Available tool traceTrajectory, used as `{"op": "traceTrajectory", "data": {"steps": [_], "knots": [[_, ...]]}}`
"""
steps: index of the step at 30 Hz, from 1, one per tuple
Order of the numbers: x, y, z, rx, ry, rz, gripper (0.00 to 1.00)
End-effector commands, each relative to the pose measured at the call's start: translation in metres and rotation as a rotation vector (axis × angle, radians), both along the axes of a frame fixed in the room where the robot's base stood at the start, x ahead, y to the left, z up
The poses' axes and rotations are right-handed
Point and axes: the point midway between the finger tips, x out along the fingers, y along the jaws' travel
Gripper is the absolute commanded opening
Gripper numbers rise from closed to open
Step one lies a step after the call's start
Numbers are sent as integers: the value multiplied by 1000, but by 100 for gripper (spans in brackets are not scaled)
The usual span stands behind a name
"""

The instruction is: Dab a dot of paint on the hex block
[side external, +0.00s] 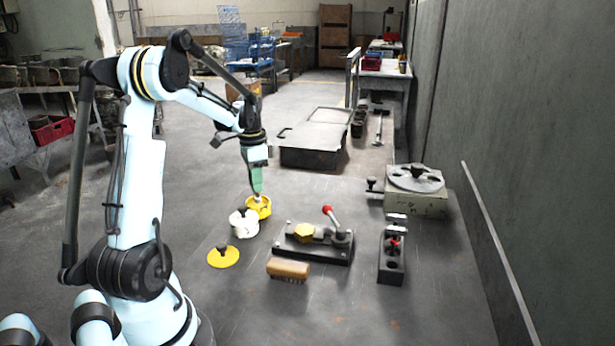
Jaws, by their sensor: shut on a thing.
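The hex block (303,231) is brass-coloured and sits on a black fixture (318,256) with a red-knobbed lever (331,215). My gripper (257,192) points down to the left of and behind the fixture, well apart from the hex block. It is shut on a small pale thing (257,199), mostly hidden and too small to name. Its lower end meets a yellow cup-like pot (263,210); I cannot tell whether it is inside. A white pot (244,226) stands just in front. A yellow lid (223,260) with a black knob lies flat further forward.
A wooden brush (288,268) lies in front of the fixture. A black holder (390,268) with a red part stands to the right, and a round-topped device (415,198) behind it. A dark lidded bin (311,156) is behind. The front surface is clear; a grey wall bounds the right.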

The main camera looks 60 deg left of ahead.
Motion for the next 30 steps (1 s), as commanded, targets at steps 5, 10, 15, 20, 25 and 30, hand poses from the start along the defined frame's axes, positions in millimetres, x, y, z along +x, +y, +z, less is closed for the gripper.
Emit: {"op": "traceTrajectory", "data": {"steps": [5,10,15,20,25,30], "knots": [[0,0,-2,0,0,0,0],[0,0,-4,0,0,0,0],[0,0,-6,0,0,0,0],[0,0,-7,0,0,0,0],[0,0,-7,0,0,0,0],[0,0,-7,0,0,0,0]]}}
